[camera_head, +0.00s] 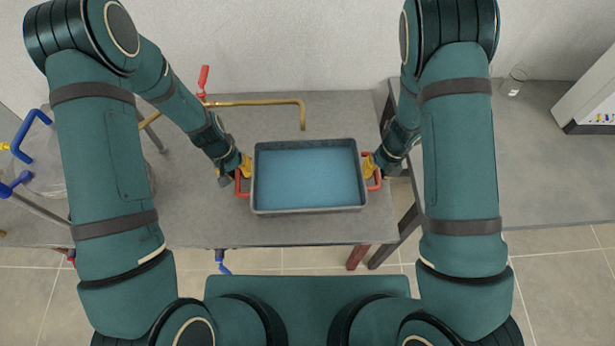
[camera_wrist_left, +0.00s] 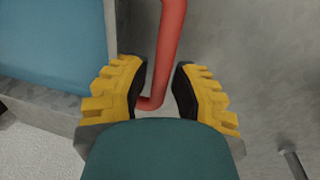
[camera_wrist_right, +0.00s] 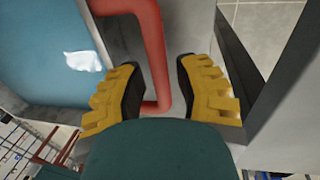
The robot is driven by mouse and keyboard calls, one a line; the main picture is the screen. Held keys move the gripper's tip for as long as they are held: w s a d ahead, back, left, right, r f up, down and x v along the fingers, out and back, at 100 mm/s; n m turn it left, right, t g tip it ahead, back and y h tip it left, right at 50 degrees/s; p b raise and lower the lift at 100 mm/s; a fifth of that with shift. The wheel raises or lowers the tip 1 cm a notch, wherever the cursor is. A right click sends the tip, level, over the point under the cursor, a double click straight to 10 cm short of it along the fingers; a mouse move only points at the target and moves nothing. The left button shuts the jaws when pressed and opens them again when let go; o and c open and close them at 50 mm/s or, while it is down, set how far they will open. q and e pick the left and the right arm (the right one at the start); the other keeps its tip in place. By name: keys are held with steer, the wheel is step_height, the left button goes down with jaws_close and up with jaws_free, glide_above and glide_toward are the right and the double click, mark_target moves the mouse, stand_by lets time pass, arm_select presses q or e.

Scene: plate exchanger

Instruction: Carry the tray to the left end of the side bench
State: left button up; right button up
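The tray (camera_head: 308,210) is a grey rectangular pan with a blue inside and a red handle at each end. It is at the right part of the grey bench in the head view. My left gripper (camera_head: 243,172) is at the left red handle (camera_head: 240,185). In the left wrist view its yellow fingers (camera_wrist_left: 158,90) are apart, with the red handle (camera_wrist_left: 170,45) between them and gaps showing. My right gripper (camera_head: 371,172) is at the right red handle (camera_head: 376,181). In the right wrist view its fingers (camera_wrist_right: 158,90) are also apart around the red handle (camera_wrist_right: 152,45).
A brass pipe (camera_head: 255,102) with a red lever (camera_head: 203,80) runs behind the tray. Blue valve handles (camera_head: 30,130) are at far left. Another grey bench (camera_head: 550,170) stands at right with a glass beaker (camera_head: 513,82) and a white device (camera_head: 590,95).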

arm_select(q)
steer(key=shift+d+f, duration=0.1)
steer(key=shift+f, duration=0.35)
arm_select(e)
steer(key=shift+a+f, duration=0.1)
steer(key=shift+f, duration=0.35)
arm_select(q)
jaws_close()
arm_select(e)
jaws_close()
arm_select(q)
steer(key=shift+r, duration=0.2)
arm_select(e)
steer(key=shift+r, duration=0.2)
